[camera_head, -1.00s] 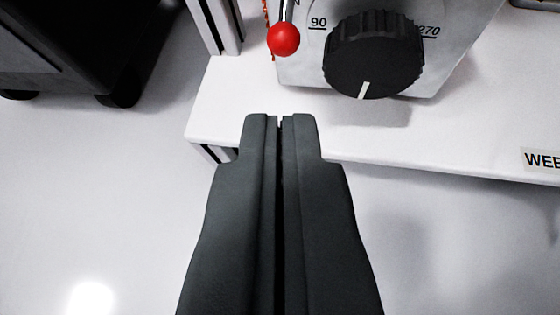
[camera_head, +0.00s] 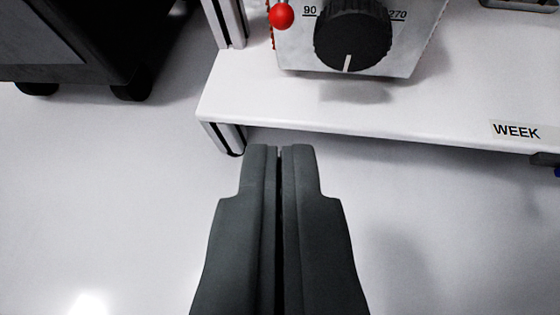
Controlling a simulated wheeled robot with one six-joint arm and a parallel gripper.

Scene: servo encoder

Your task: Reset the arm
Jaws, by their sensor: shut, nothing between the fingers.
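My gripper (camera_head: 280,150) is shut and empty, its two dark grey fingers pressed together. Its tips point up the picture and appear just below the front edge of a white shelf (camera_head: 400,110). The gripper touches nothing that I can see. A silver panel (camera_head: 300,55) stands on the shelf above the tips, with a black knob (camera_head: 353,30) marked 90 on its left and 270 on its right. The knob's white line points down.
A black wheeled cabinet (camera_head: 90,40) stands on the floor at the upper left. A metal post (camera_head: 226,25) rises at the shelf's left end. A "WEEK" label (camera_head: 516,130) is on the shelf's right part. The pale floor (camera_head: 110,200) at left is clear.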

